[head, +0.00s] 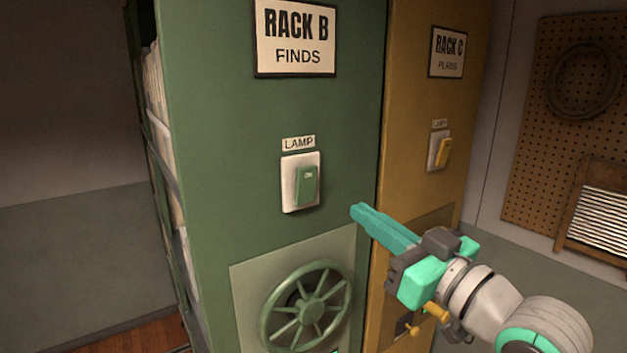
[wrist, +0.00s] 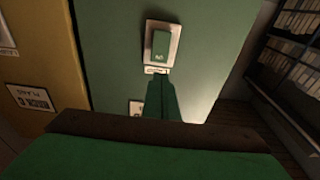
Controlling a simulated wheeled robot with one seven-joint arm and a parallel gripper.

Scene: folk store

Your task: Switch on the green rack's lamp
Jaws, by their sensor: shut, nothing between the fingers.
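The green rack (head: 220,130) has a sign (head: 296,38) reading RACK B FINDS. Below a LAMP label (head: 299,142) is a white switch plate with a green rocker (head: 307,187) marked ON near its top. The rocker also shows in the wrist view (wrist: 161,43), where the rack appears inverted. My gripper (head: 356,211) is shut and empty, its teal fingers pointing left, to the lower right of the switch. In the wrist view the fingertips (wrist: 157,77) appear just beside the LAMP label. They look apart from the rocker in the head view. I cannot tell which way the rocker is set.
A green handwheel (head: 305,306) sticks out below the switch. The yellow rack (head: 410,115), labelled RACK C, stands close on the right with its own lamp switch (head: 441,152). A pegboard (head: 540,110) hangs on the right wall. The space left of the green rack looks clear.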

